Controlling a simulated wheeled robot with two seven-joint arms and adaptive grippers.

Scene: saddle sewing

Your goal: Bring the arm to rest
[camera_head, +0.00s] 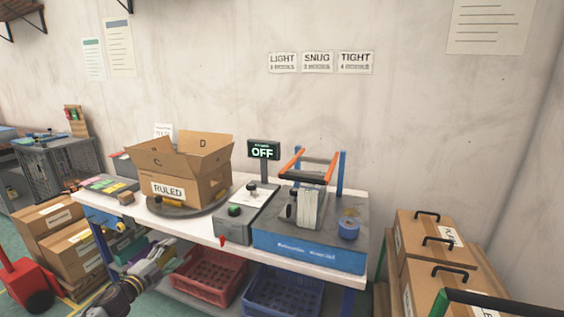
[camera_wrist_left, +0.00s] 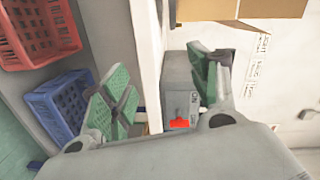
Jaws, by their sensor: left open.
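My left gripper (camera_head: 165,257) is in front of the workbench, low, below the front edge of its white top (camera_head: 200,232). It is open and empty. In the left wrist view its two green-padded fingers stand apart (camera_wrist_left: 160,92), with the bench edge and a grey box with a red tab (camera_wrist_left: 180,95) showing beyond the gap. My right gripper is in neither view.
An open carton marked RULED (camera_head: 170,190) stands on a round dark plate. A display reading OFF (camera_head: 263,150) and a blue-based machine (camera_head: 310,252) are to its right. Red (camera_head: 208,278) and blue (camera_head: 284,293) crates sit under the bench. Boxes (camera_head: 430,235) stand right.

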